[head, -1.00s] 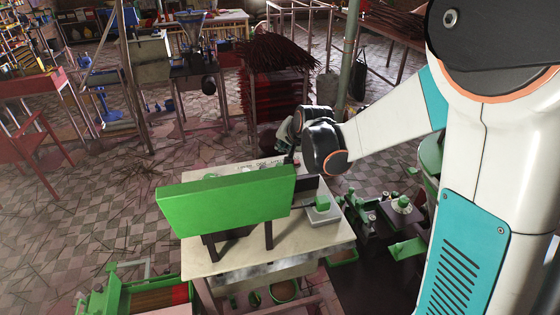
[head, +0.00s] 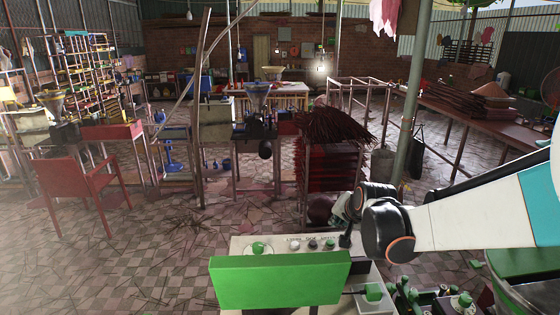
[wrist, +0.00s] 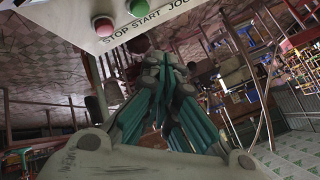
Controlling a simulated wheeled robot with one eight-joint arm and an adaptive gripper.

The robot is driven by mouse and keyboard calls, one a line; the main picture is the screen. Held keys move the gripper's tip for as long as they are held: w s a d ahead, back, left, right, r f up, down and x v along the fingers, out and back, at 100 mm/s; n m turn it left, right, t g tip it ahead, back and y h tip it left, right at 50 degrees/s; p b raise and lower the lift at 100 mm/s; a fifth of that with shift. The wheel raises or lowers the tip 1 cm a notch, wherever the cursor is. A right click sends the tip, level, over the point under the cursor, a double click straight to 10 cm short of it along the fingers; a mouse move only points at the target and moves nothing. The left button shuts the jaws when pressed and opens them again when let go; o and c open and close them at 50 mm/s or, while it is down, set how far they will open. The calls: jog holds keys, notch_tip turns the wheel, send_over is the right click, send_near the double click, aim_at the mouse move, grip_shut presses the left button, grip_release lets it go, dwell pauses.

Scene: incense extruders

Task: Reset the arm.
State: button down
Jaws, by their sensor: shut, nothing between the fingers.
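My gripper shows in the wrist view (wrist: 162,58), with its teal and grey fingers drawn together and nothing between them. In that view the control panel (wrist: 160,12) is close by at the top, with a red button (wrist: 103,26), a green button (wrist: 135,6) and lettering that reads STOP, START, JOG. In the head view my wrist is beside the panel's right end, and the fingers are not clearly visible there. My arm comes in from the right edge.
A green board (head: 280,281) stands in front of the control panel in the head view. A stack of dark incense sticks (head: 333,165) is behind it. A red chair (head: 80,188) is at the left, and a long table (head: 465,118) at the right. Tiled floor is open at left.

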jog(key=s+f+n+g+h+b, duration=0.1)
jog(key=s+n+b, duration=0.6)
jog(key=s, duration=2.5)
notch_tip(320, 180, down, 2)
jog(key=shift+a+f+g, duration=0.15)
jog(key=shift+a+g, duration=0.25)
jog(key=shift+g, duration=0.1)
